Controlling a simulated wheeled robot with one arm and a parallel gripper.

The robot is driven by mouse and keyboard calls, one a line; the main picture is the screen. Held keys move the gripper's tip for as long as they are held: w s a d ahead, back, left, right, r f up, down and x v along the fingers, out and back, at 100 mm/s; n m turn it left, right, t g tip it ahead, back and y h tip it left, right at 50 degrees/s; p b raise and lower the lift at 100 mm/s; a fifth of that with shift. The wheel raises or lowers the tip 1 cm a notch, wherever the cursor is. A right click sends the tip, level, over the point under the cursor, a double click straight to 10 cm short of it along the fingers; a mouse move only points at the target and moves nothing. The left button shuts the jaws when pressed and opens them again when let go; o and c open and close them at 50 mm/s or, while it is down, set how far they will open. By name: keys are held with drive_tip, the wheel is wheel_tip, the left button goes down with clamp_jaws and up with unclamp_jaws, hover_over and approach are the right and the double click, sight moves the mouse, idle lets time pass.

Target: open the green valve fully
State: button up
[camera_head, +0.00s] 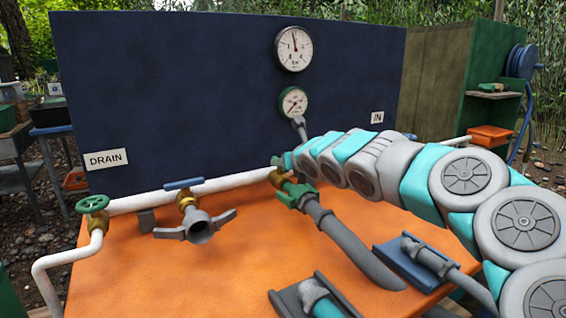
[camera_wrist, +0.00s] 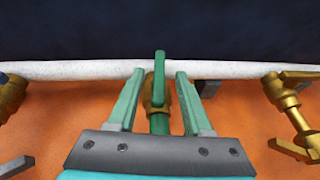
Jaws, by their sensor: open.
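The green valve has a green lever (camera_wrist: 160,68) on a brass body (camera_wrist: 150,92), with a green hose fitting (camera_head: 295,193) below it in the head view. In the wrist view the lever points away from me, across the white pipe. My gripper (camera_wrist: 158,72) is open, one finger on each side of the lever, with a visible gap on both sides. In the head view my gripper (camera_head: 283,161) is at the pipe above the hose fitting, and my arm hides most of the lever there.
A white pipe (camera_head: 235,181) runs along a dark blue panel (camera_head: 180,90). A yellow-lever valve (camera_wrist: 280,92) is to the right. Two gauges (camera_head: 293,48) (camera_head: 293,102) are above. Orange tabletop (camera_head: 200,275) is partly clear.

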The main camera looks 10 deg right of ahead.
drive_tip(key=v, duration=0.6)
drive_tip(key=shift+s+r, duration=0.15)
